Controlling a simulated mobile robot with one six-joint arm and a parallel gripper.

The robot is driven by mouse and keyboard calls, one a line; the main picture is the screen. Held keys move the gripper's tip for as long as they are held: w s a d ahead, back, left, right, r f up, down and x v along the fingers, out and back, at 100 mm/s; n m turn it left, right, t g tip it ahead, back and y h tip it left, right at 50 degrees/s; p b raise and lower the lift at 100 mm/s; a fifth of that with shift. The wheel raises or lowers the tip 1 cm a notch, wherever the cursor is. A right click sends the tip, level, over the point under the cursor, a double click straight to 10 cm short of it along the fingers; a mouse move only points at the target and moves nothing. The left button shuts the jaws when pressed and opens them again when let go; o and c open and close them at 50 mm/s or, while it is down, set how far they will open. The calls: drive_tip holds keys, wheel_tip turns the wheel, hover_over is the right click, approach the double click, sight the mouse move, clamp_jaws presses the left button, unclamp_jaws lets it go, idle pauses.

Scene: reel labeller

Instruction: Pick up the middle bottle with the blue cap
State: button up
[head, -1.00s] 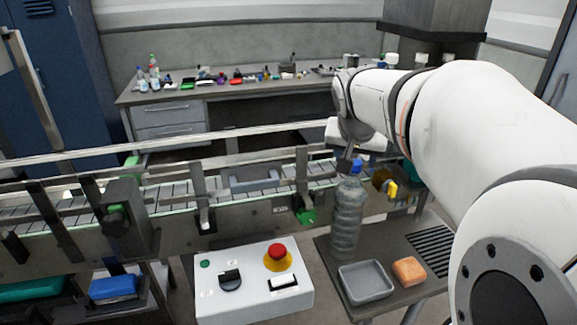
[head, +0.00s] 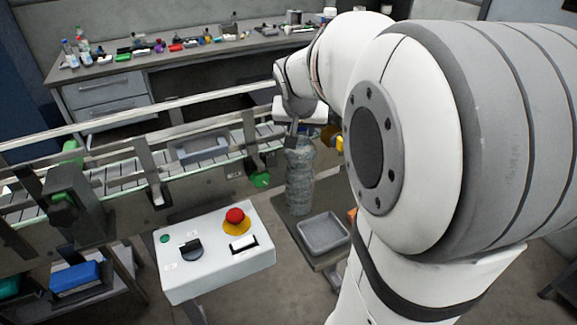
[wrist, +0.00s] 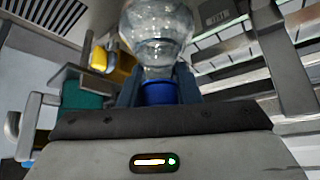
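The clear bottle (head: 299,176) stands upright at the left edge of the small table, behind the grey tray. My gripper (head: 293,138) is at its top, and the cap is hidden in the head view. In the wrist view the blue cap (wrist: 158,93) sits between the two fingers of my gripper (wrist: 160,86), with no gap showing on either side. The gripper looks shut on it. The clear bottle body (wrist: 158,35) extends away beyond the fingers. Its base appears to rest on the table.
A grey tray (head: 324,234) lies right in front of the bottle. A control box (head: 215,250) with a red button (head: 235,216) stands to the left. The conveyor (head: 115,178) runs behind. A back bench (head: 100,70) holds several small items and bottles.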

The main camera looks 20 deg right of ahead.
clamp_jaws()
drive_tip(key=shift+f, duration=0.1)
idle(0.8)
